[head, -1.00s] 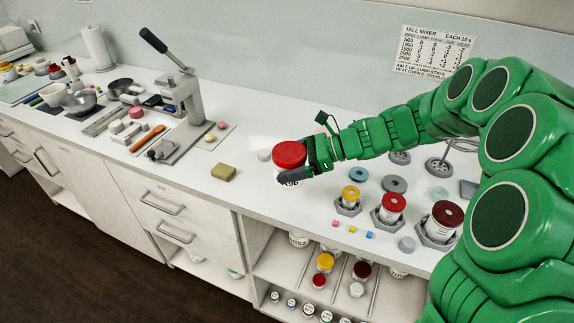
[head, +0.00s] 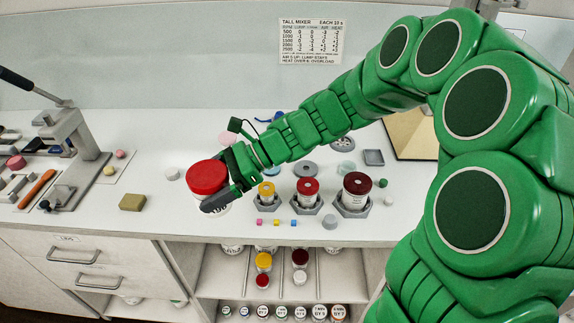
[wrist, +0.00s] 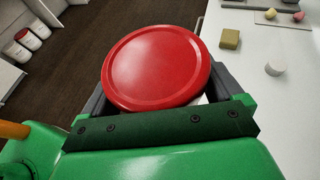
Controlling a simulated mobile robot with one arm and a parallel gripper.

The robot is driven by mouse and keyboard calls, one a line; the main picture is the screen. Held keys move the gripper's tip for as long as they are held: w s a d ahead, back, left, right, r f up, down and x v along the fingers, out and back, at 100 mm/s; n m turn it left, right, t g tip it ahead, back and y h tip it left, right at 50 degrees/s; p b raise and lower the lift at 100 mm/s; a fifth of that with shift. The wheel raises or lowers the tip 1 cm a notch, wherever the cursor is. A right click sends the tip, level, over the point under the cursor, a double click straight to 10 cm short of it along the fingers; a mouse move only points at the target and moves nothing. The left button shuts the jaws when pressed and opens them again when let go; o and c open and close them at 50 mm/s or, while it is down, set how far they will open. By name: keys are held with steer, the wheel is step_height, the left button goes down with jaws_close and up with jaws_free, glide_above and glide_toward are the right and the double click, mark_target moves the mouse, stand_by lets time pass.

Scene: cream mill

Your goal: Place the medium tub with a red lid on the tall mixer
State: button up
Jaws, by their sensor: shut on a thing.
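A white tub with a red lid (head: 207,178) is held in my gripper (head: 232,190), at the front of the counter. In the wrist view its round red lid (wrist: 157,66) lies between the two dark fingers, and most of its body is hidden below. The tub looks upright and a little above the counter. A wall sign (head: 311,40) is headed "TALL MIXER". I cannot make out the mixer itself; my arm covers much of the right side.
Jars with yellow (head: 266,188), red (head: 308,186) and dark red (head: 357,184) lids stand in grey hexagonal holders right of the tub. A sponge-like block (head: 132,202) and a lever press (head: 75,150) are to the left. A tan panel (head: 412,132) stands behind my arm.

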steer(key=w+d+m+t, duration=0.3)
steer(key=w+d+t, duration=0.1)
steer(key=d, duration=0.7)
steer(key=w+d+m+t, duration=0.4)
steer(key=w+d, duration=0.1)
steer(key=d, duration=0.5)
steer(key=w+d+m+t, duration=0.3)
steer(key=w+d, duration=0.1)
steer(key=d, duration=0.7)
steer(key=s+d+m+t+h, duration=0.3)
steer(key=s+d, duration=0.1)
steer(key=d, duration=0.7)
steer(key=s+d+m+t+h, duration=0.2)
steer(key=s+d+m+h, duration=0.15)
steer(key=d, duration=0.75)
steer(key=s+d+m+t+h, duration=0.3)
steer(key=d+m, duration=0.1)
steer(key=d, duration=0.7)
steer(key=shift+g, duration=0.3)
steer(key=shift+w+d+f, duration=1.45)
steer(key=shift+w+f, duration=0.25)
steer(key=shift+w, duration=0.15)
steer(key=shift+w+d+f, duration=1.4)
steer(key=shift+w+f, duration=0.25)
steer(key=shift+w, duration=0.25)
steer(key=shift+w+d+f, duration=1.45)
steer(key=shift+w+f, duration=0.25)
steer(key=shift+w, duration=0.15)
steer(key=shift+f, duration=1.3)
steer(key=shift+f, duration=0.15)
